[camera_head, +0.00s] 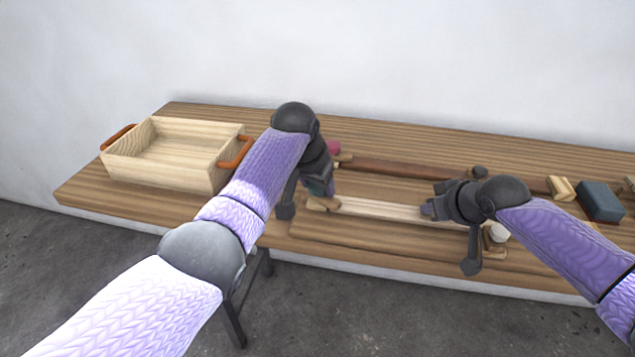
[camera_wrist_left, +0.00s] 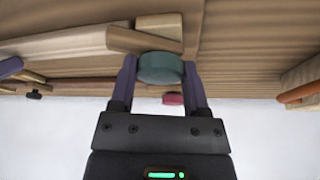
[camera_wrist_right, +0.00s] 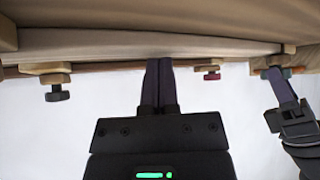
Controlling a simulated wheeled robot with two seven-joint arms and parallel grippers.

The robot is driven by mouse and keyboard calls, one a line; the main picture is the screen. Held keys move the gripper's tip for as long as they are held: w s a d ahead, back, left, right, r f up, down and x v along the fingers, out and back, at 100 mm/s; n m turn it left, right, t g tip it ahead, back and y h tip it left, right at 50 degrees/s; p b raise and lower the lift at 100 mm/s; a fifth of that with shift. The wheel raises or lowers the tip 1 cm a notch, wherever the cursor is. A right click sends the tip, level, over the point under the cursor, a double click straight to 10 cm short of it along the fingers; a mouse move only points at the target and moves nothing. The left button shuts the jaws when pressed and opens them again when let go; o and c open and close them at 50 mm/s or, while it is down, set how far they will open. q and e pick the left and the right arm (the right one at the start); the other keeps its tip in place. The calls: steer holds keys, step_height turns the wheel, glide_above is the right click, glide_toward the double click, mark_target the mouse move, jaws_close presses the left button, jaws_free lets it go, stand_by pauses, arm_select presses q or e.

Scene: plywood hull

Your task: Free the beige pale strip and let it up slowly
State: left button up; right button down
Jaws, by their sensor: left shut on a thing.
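The beige pale strip (camera_head: 385,209) lies along the front of the bench, between a wooden clamp (camera_head: 322,203) at its left end and one with a white knob (camera_head: 499,233) at its right end. My left gripper (camera_head: 322,188) is shut on the teal knob (camera_wrist_left: 160,68) of the left clamp; its fingers stand on both sides of it in the left wrist view. My right gripper (camera_head: 429,209) has its fingers together over the strip, towards its right part. In the right wrist view the fingertips (camera_wrist_right: 158,63) reach the strip (camera_wrist_right: 130,47); I cannot tell if they touch it.
A darker brown strip (camera_head: 420,172) lies behind, with a red knob (camera_head: 333,147) at its left and a dark knob (camera_head: 480,172) at its right. A wooden box with orange handles (camera_head: 195,180) stands at left. A blue-grey block (camera_head: 600,201) and wooden blocks (camera_head: 561,188) lie at right.

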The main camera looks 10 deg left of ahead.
arm_select(q)
steer(key=m, duration=0.2)
steer(key=shift+a+m+h, duration=0.1)
steer(key=shift+m+h, duration=0.2)
steer(key=shift+h, duration=0.1)
arm_select(e)
steer(key=shift+f, duration=0.15)
steer(key=shift+s, duration=0.1)
arm_select(q)
steer(key=m+g+h, duration=0.1)
steer(key=m, duration=0.1)
steer(key=shift+m, duration=0.4)
steer(key=o, duration=1.3)
steer(key=shift+n+t+y, duration=0.3)
steer(key=shift+n+y, duration=0.2)
steer(key=shift+n, duration=0.9)
